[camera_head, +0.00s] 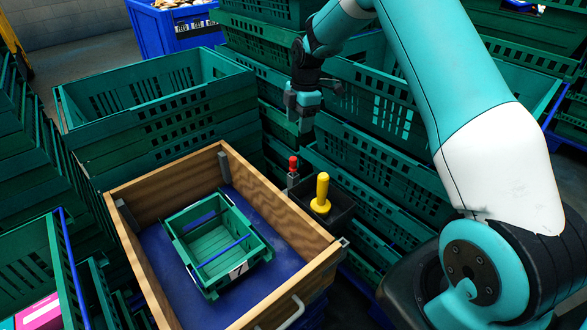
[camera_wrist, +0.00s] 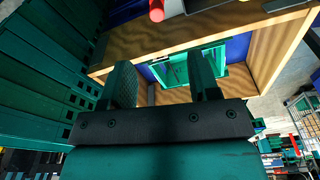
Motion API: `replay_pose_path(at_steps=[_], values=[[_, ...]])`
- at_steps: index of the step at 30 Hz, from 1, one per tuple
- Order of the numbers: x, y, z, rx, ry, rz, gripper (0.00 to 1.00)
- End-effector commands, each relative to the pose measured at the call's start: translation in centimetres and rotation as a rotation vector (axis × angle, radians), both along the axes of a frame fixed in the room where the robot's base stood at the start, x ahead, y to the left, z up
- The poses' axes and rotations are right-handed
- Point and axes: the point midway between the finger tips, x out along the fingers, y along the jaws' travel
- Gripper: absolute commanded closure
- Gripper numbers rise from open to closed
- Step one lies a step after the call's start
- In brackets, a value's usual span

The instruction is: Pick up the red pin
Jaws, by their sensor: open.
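The red pin (camera_head: 293,164) stands upright at the right side of the wooden box, on a grey base. In the wrist view a red end, seemingly the same pin (camera_wrist: 157,10), shows at the top edge, partly cut off. My gripper (camera_head: 299,122) is above the pin in the head view, apart from it. In the wrist view my gripper's two fingers (camera_wrist: 164,82) are spread with nothing between them.
A yellow pin (camera_head: 321,192) stands in a dark holder (camera_head: 342,213) close to the red pin. The wooden box (camera_head: 177,172) holds a small green crate (camera_head: 257,247) on a blue floor. Stacked green crates (camera_head: 377,172) stand close behind and right of the pins.

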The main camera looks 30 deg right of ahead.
Motion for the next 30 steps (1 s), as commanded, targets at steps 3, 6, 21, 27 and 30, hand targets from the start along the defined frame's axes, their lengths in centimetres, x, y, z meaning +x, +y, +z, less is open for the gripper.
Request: replay_pose_path(at_steps=[3,6,21,27,30], values=[[-0.1,0.3,-2.2,0.001,0.005,0.005,0.44],[-0.1,0.6,-4.5,0.001,0.006,0.005,0.44],[0.0,1.5,-11.7,0.000,0.002,0.002,0.44],[0.4,1.6,-14.5,0.001,0.004,0.002,0.44],[0.5,1.8,-15.9,0.001,0.004,0.002,0.44]])
